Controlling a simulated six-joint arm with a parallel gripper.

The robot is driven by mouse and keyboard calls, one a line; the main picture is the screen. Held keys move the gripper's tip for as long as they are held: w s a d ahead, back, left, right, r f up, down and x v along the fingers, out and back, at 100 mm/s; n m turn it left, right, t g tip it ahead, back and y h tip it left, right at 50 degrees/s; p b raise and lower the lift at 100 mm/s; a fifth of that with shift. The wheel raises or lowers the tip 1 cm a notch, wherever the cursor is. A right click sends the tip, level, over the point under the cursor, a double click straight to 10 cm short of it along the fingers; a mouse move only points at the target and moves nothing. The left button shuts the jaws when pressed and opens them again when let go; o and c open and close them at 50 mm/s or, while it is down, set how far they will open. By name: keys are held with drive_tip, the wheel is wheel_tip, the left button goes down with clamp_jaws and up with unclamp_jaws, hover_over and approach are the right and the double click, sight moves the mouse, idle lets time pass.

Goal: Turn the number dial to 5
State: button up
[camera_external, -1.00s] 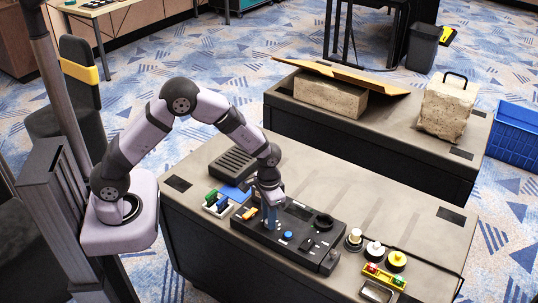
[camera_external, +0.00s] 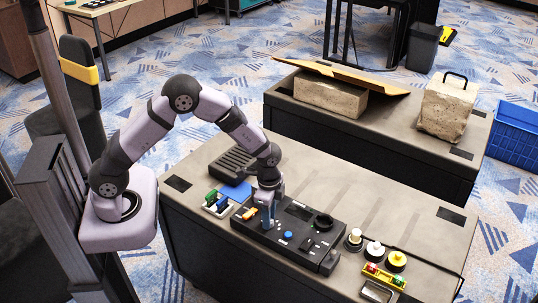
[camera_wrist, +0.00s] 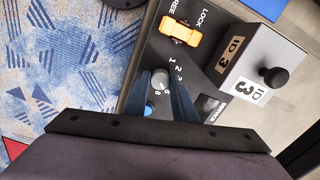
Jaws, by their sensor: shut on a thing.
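The number dial (camera_wrist: 160,79) is a small round grey knob on the black control panel (camera_wrist: 143,50). In the wrist view the digits 1, 2 and 3 curve along its upper right, and further digits beside it are partly hidden. I cannot tell which digit it points to. My gripper (camera_wrist: 159,84) has its two blue fingers closed on the dial, one on each side. In the external view my gripper (camera_external: 268,222) points down at the left part of the panel (camera_external: 280,240) and hides the dial.
An orange switch (camera_wrist: 180,31) sits near the LOCK and FREE labels. A black knob (camera_wrist: 276,77) stands on the raised ID 3 block. A blue button (camera_external: 287,235) is right of my gripper.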

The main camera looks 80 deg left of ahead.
drive_tip(key=shift+m, duration=0.3)
drive_tip(key=o, duration=1)
drive_tip(key=shift+o, duration=0.2)
drive_tip(key=shift+r+b, duration=0.7)
drive_tip(key=shift+r, duration=3)
